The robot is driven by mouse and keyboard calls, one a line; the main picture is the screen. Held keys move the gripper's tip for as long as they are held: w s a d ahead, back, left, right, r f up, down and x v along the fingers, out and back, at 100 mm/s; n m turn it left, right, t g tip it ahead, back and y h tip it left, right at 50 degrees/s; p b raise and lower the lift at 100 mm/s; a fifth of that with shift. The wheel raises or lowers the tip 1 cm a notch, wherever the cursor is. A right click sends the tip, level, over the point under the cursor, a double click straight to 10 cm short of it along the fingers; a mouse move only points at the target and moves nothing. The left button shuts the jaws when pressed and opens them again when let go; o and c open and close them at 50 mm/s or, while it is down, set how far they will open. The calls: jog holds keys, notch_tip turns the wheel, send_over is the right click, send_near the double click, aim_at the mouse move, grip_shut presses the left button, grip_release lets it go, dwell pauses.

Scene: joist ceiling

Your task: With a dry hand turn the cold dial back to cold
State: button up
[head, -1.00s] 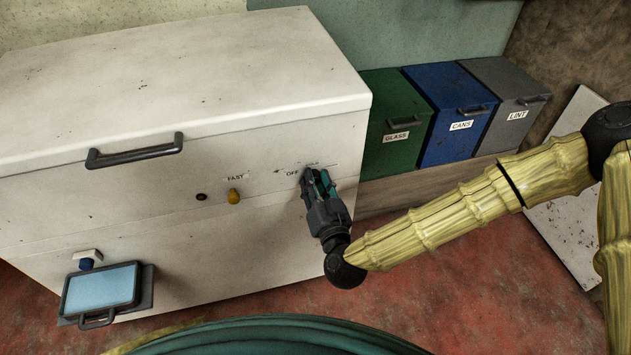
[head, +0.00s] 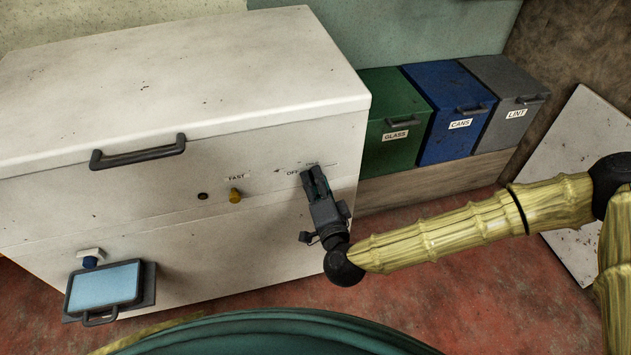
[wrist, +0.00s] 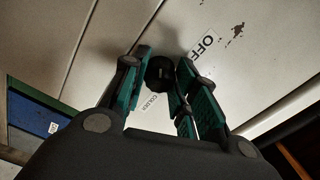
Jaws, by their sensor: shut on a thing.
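The cold dial is a small black round knob (wrist: 159,70) on the white chest's front; in the wrist view it sits between my fingertips. My gripper (wrist: 160,78) is shut on it, with a teal-padded finger at each side. In the head view my gripper (head: 314,180) is at the right part of the chest front and hides the dial. An "OFF" label (wrist: 208,43) and a "COLDER" label (wrist: 149,103) lie around the dial. Where the dial points cannot be told.
Green (head: 395,120), blue (head: 447,110) and grey (head: 508,90) bins stand to the right. Red floor is open in front.

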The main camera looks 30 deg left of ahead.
jog(key=shift+m, duration=0.4)
jog(key=o, duration=1)
jog(key=v, duration=1.2)
